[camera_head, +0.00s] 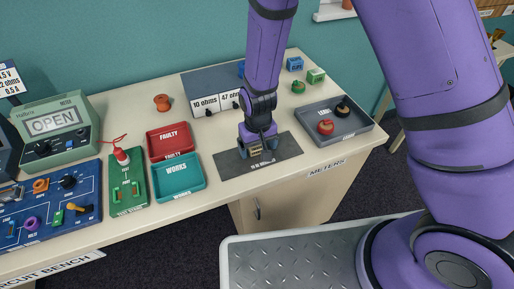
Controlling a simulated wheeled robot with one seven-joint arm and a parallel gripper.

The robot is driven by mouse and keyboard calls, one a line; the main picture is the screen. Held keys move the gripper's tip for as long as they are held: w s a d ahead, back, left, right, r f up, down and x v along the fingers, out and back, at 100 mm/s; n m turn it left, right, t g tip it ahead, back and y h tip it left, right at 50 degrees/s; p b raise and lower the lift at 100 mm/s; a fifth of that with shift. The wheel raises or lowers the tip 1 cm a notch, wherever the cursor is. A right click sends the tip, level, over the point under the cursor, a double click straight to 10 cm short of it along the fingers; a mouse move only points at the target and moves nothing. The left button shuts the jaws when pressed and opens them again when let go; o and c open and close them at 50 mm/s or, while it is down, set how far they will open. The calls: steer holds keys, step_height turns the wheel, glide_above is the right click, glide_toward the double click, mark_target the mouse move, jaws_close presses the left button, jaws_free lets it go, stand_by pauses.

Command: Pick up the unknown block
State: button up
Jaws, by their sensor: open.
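My gripper (258,153) is low over a dark grey mat (287,146) on the bench, pointing down, with its jaws open. The mat has small white lettering along its front edge, too small to read with certainty. No block shows clearly on the mat; the gripper covers its middle, and anything between the fingers is hidden. A blue block (295,64) and a green block (316,76) stand at the back of the bench. Another blue block (241,69) is partly hidden behind my arm. I cannot tell which block is the unknown one.
A red FAULTY tray (150,146) and a teal WORKS tray (157,187) lie left of the mat. A grey tray (362,126) with red and dark round pieces is right. A box labelled 10 ohms and 47 ohms (215,82) stands behind. A green tester (142,186) is left.

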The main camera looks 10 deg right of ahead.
steer(key=c, duration=1)
steer(key=shift+r, duration=0.2)
